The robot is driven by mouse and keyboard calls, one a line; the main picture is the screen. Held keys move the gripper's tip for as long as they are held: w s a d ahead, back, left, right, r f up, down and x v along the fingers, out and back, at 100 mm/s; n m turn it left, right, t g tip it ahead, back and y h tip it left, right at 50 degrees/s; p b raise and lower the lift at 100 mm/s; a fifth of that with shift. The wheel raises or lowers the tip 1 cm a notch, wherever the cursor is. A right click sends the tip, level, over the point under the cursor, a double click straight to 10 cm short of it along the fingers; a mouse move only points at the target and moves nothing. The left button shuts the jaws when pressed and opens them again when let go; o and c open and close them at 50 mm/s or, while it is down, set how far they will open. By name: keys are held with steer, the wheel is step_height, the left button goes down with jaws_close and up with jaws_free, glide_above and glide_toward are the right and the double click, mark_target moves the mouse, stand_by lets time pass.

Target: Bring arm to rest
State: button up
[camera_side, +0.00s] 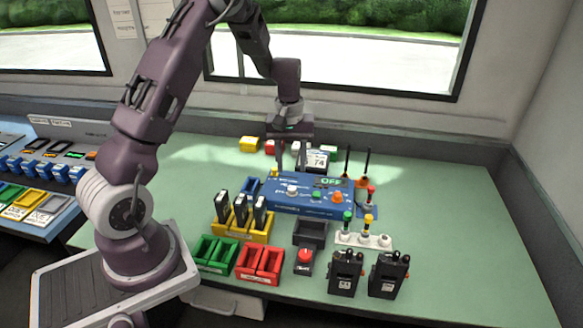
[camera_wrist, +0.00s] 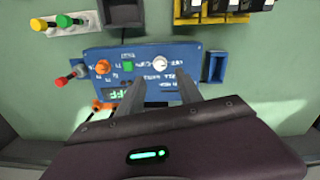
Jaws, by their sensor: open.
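My gripper (camera_side: 290,168) hangs down over the far left part of the blue control box (camera_side: 268,197) on the green table. Its two fingers are apart, with nothing seen between them. In the wrist view my gripper (camera_wrist: 158,84) reaches over the blue box (camera_wrist: 90,60), near its white knob (camera_wrist: 160,63). The box also carries a green button (camera_side: 316,195), an orange knob (camera_side: 337,197) and a display reading OFF (camera_side: 331,182). I cannot tell whether the fingertips touch the box.
A yellow rack (camera_side: 257,236) holds several black devices. Green bins (camera_side: 216,254), red bins (camera_side: 259,263), a red button (camera_side: 305,256) and two black radios (camera_side: 345,274) stand in front. A white base (camera_side: 378,241) carries coloured levers. The table's right side is clear.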

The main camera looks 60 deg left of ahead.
steer(key=s+d+r+m+t, duration=0.1)
steer(key=s+d+r+m, duration=0.15)
steer(key=d+r, duration=0.35)
steer(key=s+d+r+m+t, duration=0.1)
steer(key=s+d+r+m, duration=0.2)
steer(key=r, duration=0.5)
steer(key=s+d+r+m+t, duration=0.1)
steer(key=s+d+r+m, duration=0.1)
steer(key=s, duration=0.7)
steer(key=s+d+r+m+t, duration=0.2)
steer(key=s+d+r+m, duration=0.1)
steer(key=s+d, duration=0.4)
steer(key=s+r, duration=0.1)
steer(key=s, duration=0.1)
steer(key=shift+s+r, duration=0.15)
steer(key=shift+s, duration=0.25)
steer(key=shift+m, duration=0.25)
